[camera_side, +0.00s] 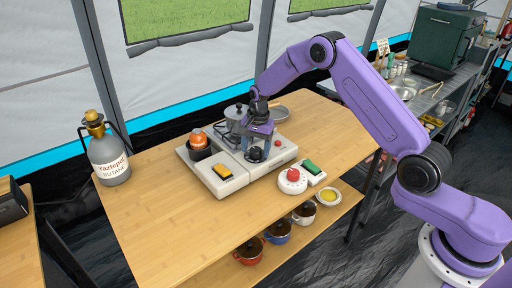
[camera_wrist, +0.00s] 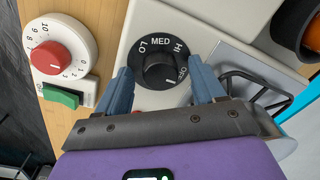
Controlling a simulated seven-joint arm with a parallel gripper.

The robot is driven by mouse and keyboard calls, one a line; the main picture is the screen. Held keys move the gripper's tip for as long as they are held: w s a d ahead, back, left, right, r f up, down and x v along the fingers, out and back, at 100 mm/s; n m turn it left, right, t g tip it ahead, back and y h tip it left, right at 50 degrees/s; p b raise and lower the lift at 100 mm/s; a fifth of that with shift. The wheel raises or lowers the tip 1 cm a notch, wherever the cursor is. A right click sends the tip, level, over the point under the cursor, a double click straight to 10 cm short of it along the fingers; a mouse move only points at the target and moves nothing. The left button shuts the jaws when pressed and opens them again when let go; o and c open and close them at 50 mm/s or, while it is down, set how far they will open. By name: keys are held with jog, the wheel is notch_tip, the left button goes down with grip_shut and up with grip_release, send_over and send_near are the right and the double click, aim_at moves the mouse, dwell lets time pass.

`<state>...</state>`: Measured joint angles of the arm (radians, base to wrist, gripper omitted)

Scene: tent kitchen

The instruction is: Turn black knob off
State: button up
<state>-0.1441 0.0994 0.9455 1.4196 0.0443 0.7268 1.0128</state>
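The black knob (camera_wrist: 160,68) sits on a round black dial marked LO, MED, HI and OFF, on the light grey camp stove (camera_wrist: 205,22). A small white mark shows on the knob's side nearest my gripper; I cannot tell exactly which setting it points to. My gripper (camera_wrist: 165,80) is open, with one blue-grey finger on each side of the knob and a gap to it on both sides. In the side view my gripper (camera_side: 257,138) is low over the stove, and the knob (camera_side: 255,155) shows just below it, partly hidden.
A red-knobbed white timer dial (camera_wrist: 62,52) and a green switch (camera_wrist: 60,97) lie left of the stove in the wrist view. In the side view, a yellow switch (camera_side: 222,172), an orange-topped canister (camera_side: 198,142) and pans surround my gripper. A butane bottle (camera_side: 108,155) stands at the table's left.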

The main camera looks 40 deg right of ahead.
aim_at(259, 150)
notch_tip(259, 150, up, 17)
jog(key=shift+s+d+r, duration=0.2)
jog(key=shift+s+d, duration=0.1)
jog(key=shift+s, duration=0.15)
dwell(0.4)
jog(key=s+a+r+n, duration=0.1)
jog(key=s+a+n, duration=0.4)
jog(key=s, duration=0.5)
jog(key=s+a+r+n, duration=0.2)
jog(key=s+a+n, duration=0.2)
jog(key=s+n, duration=0.45)
jog(key=s+d+f+n, duration=0.1)
jog(key=s+d+n, duration=0.1)
jog(key=s, duration=0.6)
jog(key=s+d+f+n, duration=0.1)
jog(key=s+d+n, duration=0.2)
jog(key=s+n, duration=0.2)
jog(key=s+d+f+n, duration=0.1)
jog(key=s+d+n, duration=0.1)
jog(key=s, duration=0.9)
jog(key=shift+s+d+n, duration=0.2)
jog(key=shift+d+n, duration=0.15)
jog(key=shift+n, duration=0.4)
